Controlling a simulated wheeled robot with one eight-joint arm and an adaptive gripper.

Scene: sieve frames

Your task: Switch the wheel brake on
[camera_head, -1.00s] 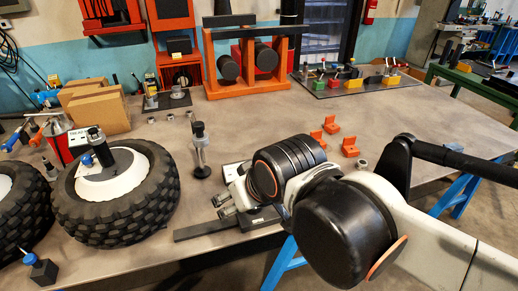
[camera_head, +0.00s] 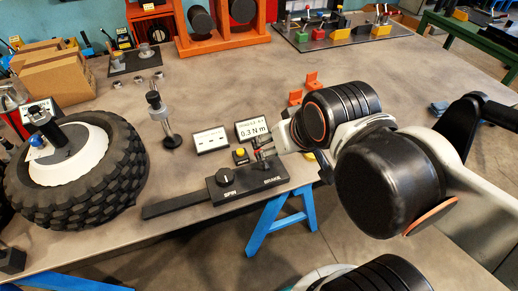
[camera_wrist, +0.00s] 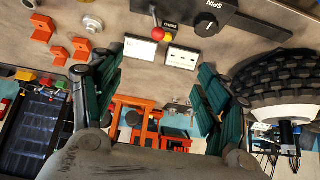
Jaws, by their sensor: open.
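The black control box (camera_head: 207,192) lies along the bench's front edge, with a SPIN knob (camera_head: 224,176) and a BRAKE label at its right end. In the wrist view a lever with a red ball tip (camera_wrist: 158,33) rises beside the SPIN knob (camera_wrist: 207,23). My gripper (camera_head: 264,148) is over the box's BRAKE end in the head view, where the lever is hard to tell from my fingers. In the wrist view my gripper (camera_wrist: 160,62) is open, with green-padded fingers apart and nothing held; the red ball is beyond the fingertips.
A display card (camera_head: 252,130) reads 0.3 N m beside another white card (camera_head: 210,139). A yellow button (camera_head: 241,155) is close to my fingers. A dark upright post (camera_head: 155,103) stands behind the box. Orange brackets (camera_head: 311,80) are further back.

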